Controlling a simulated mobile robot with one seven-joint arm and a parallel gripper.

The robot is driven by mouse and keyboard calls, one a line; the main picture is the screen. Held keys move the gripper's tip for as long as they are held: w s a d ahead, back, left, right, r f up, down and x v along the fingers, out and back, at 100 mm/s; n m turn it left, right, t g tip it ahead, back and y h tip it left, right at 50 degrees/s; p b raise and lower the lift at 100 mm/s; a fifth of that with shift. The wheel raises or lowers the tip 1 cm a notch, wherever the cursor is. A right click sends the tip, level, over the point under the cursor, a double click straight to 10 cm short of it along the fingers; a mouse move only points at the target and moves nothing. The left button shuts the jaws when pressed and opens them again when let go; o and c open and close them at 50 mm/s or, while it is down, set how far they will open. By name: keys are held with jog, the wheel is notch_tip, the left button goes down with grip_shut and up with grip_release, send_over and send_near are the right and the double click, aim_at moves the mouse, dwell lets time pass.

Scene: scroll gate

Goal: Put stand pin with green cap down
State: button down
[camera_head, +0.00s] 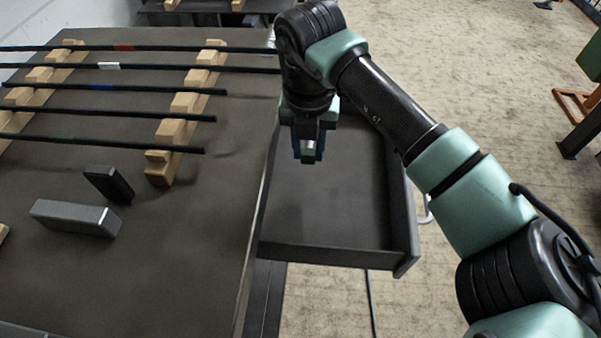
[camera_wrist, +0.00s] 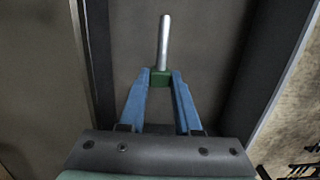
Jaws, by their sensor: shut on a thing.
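The stand pin with green cap shows in the wrist view as a silver pin (camera_wrist: 164,42) with a green cap (camera_wrist: 160,77). My gripper (camera_wrist: 161,80) has its two blue fingers shut on the green cap, and the silver shaft points away from the fingers. In the head view my gripper (camera_head: 309,157) is over the open drawer (camera_head: 330,248) at the table's right side. The pin is hard to make out there. I cannot tell how far its tip is from the drawer floor.
The table (camera_head: 190,260) holds several dark rods lying across wooden racks (camera_head: 180,122). A grey block (camera_head: 76,217) and a smaller black block (camera_head: 108,184) lie near the table's front. The drawer floor in view looks bare, with raised walls around it.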

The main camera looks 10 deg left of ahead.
aim_at(308, 183)
notch_tip(308, 183, down, 8)
jog(key=shift+r+b, duration=0.25)
jog(key=shift+b, duration=0.45)
jog(key=shift+f, duration=0.1)
jog(key=c, duration=0.6)
grip_release()
jog(key=r, duration=0.4)
jog(key=s+r+p, duration=0.1)
jog(key=r, duration=0.3)
jog(key=r+p, duration=0.1)
jog(key=r, duration=0.3)
jog(key=shift+s+r, duration=0.1)
jog(key=shift+s, duration=0.1)
